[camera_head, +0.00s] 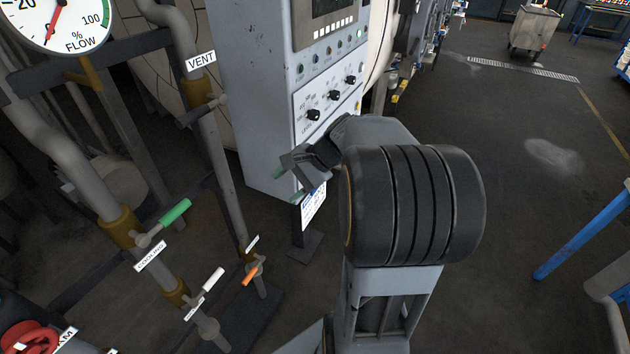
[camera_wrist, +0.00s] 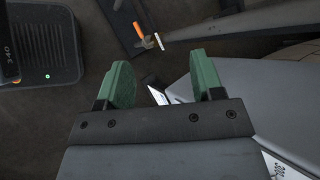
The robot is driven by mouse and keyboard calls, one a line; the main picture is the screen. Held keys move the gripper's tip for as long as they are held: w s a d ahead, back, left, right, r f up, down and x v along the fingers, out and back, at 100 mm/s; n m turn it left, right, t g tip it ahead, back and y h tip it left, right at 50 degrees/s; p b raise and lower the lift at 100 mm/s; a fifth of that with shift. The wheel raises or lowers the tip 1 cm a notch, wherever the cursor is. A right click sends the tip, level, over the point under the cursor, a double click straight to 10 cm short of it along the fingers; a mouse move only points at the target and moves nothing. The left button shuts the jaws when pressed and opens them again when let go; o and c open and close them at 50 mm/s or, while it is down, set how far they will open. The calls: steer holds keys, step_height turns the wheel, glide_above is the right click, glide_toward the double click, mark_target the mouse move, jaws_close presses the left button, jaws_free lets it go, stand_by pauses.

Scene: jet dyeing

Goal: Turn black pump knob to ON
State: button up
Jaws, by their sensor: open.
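Three black knobs sit in a slanting row on the white panel of the grey control cabinet (camera_head: 245,90): a lower left knob (camera_head: 313,115), a middle knob (camera_head: 333,95) and an upper right knob (camera_head: 350,79). Their labels are too small to read, so I cannot tell which is the pump knob or how it is set. My gripper (camera_head: 288,184), with green fingertips, is below the knob panel in front of the cabinet, apart from the knobs. In the wrist view my gripper (camera_wrist: 163,80) is open and empty, pointing down past the cabinet; no knob shows there.
Pipes stand at left, with a green-handled valve (camera_head: 175,212), a white handle (camera_head: 212,280) and an orange handle (camera_head: 250,275). A small sign stand (camera_head: 305,245) is close below my gripper. Blue rails (camera_head: 590,235) are at right. Open floor (camera_head: 510,130) lies behind.

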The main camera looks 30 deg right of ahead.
steer(key=w+d+f+m+t+b, duration=0.1)
steer(key=d+f+m+t+b, duration=0.25)
steer(key=d, duration=0.45)
steer(key=w+d+f+m+t+y+b, duration=0.1)
steer(key=d+f+m+t+b, duration=0.1)
steer(key=d+f+m+t, duration=0.45)
steer(key=w+d+f+m+t+b, duration=0.1)
steer(key=w+d+f+m+b, duration=0.15)
steer(key=d, duration=0.75)
steer(key=x, duration=1.2)
steer(key=shift+r+m, duration=0.25)
steer(key=shift+m, duration=0.2)
steer(key=shift+c, duration=0.2)
steer(key=shift+d, duration=0.1)
steer(key=c, duration=0.9)
